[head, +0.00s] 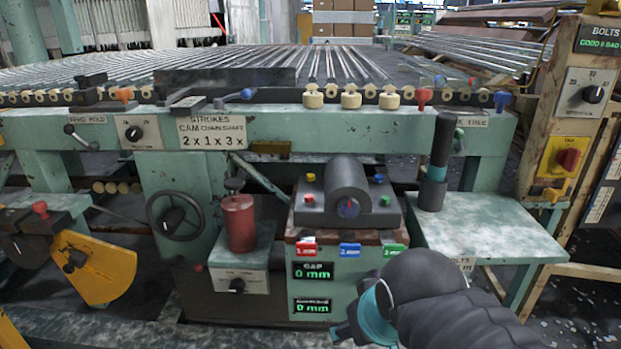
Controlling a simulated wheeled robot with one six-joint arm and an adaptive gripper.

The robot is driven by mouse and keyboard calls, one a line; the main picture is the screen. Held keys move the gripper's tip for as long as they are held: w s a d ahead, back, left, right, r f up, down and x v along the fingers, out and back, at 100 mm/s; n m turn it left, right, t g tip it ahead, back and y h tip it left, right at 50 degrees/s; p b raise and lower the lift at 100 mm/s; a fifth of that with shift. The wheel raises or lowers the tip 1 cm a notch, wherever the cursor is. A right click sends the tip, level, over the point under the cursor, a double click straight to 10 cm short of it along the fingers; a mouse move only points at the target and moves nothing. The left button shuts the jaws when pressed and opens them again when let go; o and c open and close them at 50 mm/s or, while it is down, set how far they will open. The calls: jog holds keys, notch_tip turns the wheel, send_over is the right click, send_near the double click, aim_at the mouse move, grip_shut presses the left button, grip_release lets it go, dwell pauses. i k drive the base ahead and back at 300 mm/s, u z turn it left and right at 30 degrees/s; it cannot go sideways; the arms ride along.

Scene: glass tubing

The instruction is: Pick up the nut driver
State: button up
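An upright dark cylindrical tool with a teal band (436,165) stands on the pale green side shelf at the right. It looks like the nut driver, though its working end cannot be made out. My gripper (343,331) is low in the head view, at the end of my dark arm with its teal ring. It is to the left of the shelf and in front of the machine, well apart from the tool. Its fingers are small and partly hidden by my wrist, so their opening cannot be told.
The side shelf (490,235) has free room around the tool. Left of it are a control box (342,267) with coloured buttons, a red canister (238,222) and a handwheel (176,216). Rows of glass tubes (345,68) lie behind the green beam.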

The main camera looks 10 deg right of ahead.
aim_at(445, 124)
jog(key=u, duration=1.15)
jog(key=k, duration=0.5)
jog(key=z, duration=0.6)
